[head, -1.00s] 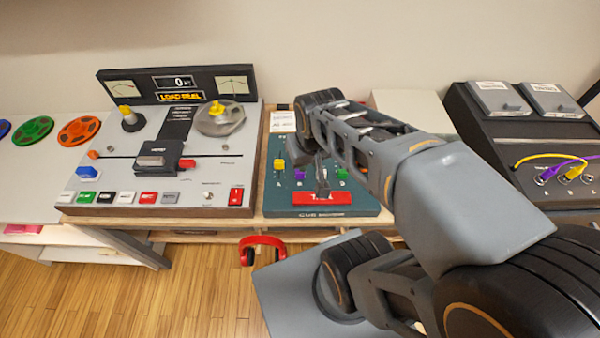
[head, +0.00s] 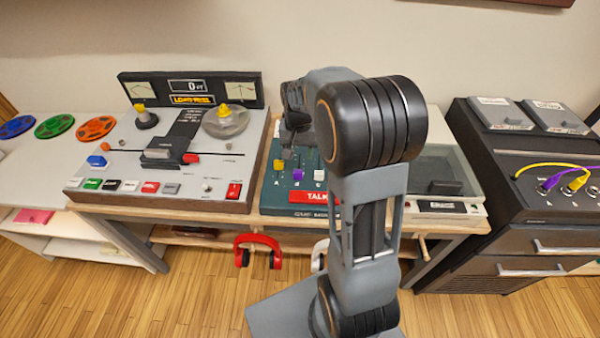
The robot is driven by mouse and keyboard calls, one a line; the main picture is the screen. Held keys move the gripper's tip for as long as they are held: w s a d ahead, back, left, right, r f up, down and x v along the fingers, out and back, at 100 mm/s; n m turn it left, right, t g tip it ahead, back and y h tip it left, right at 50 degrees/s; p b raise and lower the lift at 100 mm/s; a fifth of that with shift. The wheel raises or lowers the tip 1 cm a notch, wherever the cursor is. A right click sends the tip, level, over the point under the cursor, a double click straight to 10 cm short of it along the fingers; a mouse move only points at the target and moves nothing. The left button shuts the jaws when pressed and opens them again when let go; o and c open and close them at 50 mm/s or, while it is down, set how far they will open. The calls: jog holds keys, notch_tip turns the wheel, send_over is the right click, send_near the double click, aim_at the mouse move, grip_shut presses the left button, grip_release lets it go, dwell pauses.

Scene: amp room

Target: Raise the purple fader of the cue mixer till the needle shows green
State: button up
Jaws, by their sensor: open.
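The cue mixer (head: 270,193) is a teal panel in the middle of the bench in the head view. Its purple fader (head: 298,174) stands between the yellow fader (head: 279,165) and a white fader (head: 319,175). My arm covers the mixer's right part, and the green fader is hidden. I cannot see the mixer's needle. My gripper (head: 293,150) is open, pointing down over the rear of the mixer, behind the purple fader in the picture. Its fingertips are small and dark, and I cannot tell whether they touch anything.
A red talk button (head: 310,195) lies at the mixer's front. The tape machine (head: 200,150) stands close on the left, with knobs and a raised meter panel. A grey clear-lidded box (head: 445,180) and a black patch unit (head: 520,170) stand right. Red headphones (head: 258,245) hang below.

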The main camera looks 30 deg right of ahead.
aim_at(298, 172)
notch_tip(298, 172, down, 9)
jog(key=shift+f+b, duration=0.2)
jog(key=shift+b, duration=0.1)
grip_shut()
dwell(0.6)
